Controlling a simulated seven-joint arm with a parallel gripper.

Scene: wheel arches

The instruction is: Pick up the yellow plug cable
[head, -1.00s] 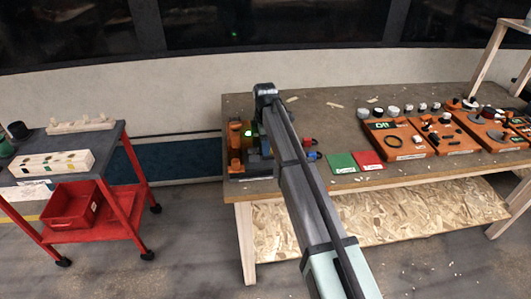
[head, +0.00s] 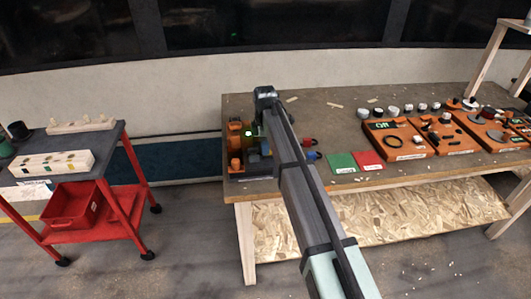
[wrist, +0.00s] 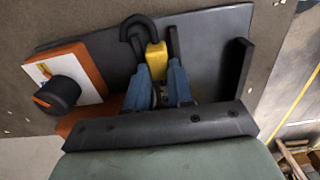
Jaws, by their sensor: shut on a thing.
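The yellow plug cable (wrist: 156,60) shows in the wrist view as a yellow plug body with a black curved cable (wrist: 137,28) at its far end. My gripper (wrist: 158,88) has its blue fingers shut on the near end of the yellow plug, over a dark grey board. In the head view my gripper (head: 262,140) is at the left end of the long table, over the orange and dark fixture, and my arm hides part of it. Whether the plug touches the board cannot be told.
In the wrist view a black knob (wrist: 58,95) on a white and orange block stands left of the fingers, and a dark upright wall (wrist: 238,65) stands right. On the table (head: 325,110) are a green card (head: 342,162), a red card (head: 368,160) and orange boards (head: 400,140).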

